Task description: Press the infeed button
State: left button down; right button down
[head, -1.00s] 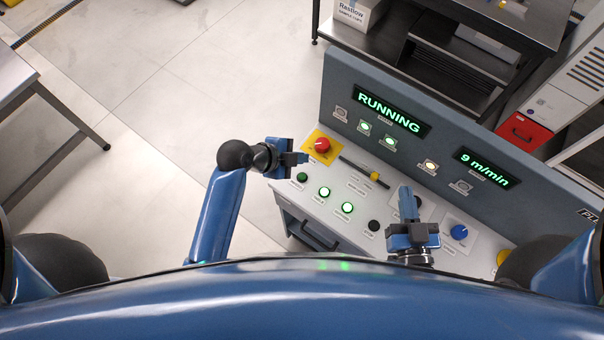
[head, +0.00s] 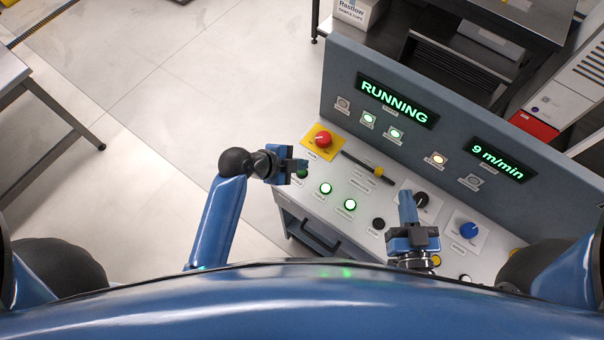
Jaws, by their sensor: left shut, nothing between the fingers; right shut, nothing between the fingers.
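The control panel (head: 296,199) has a row of buttons along its front edge; their labels are too small to read, so I cannot tell which is the infeed button. A dark green button (head: 303,174) is partly hidden by my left gripper (head: 304,165), which is shut and empty over the panel's left end. I cannot tell whether it touches the button. Two lit green buttons (head: 326,188) (head: 350,204) and a black button (head: 378,223) follow to the right. My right gripper (head: 406,196) is shut and empty over the right part, left of a black knob (head: 422,199).
A red mushroom button (head: 323,138) on a yellow plate, a slider with a yellow knob (head: 378,171) and a blue knob (head: 468,230) also sit on the panel. The upright display (head: 396,101) behind reads RUNNING and 9 m/min. Open floor lies left.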

pick_arm(q)
jog(key=shift+f+b, duration=0.5)
jog(key=shift+f, duration=0.45)
jog(key=shift+f, duration=0.2)
dwell(1.3)
jog(key=shift+f+b, duration=0.2)
jog(key=shift+b, duration=0.15)
jog(key=shift+f+b, duration=0.35)
jog(key=shift+f, duration=0.1)
dwell(0.6)
jog(key=shift+r, duration=0.1)
jog(key=shift+r+p, duration=0.7)
jog(key=shift+r, duration=0.1)
jog(key=shift+r, duration=0.1)
notch_tip(320, 180, up, 5)
jog(key=p, duration=0.4)
dwell(0.3)
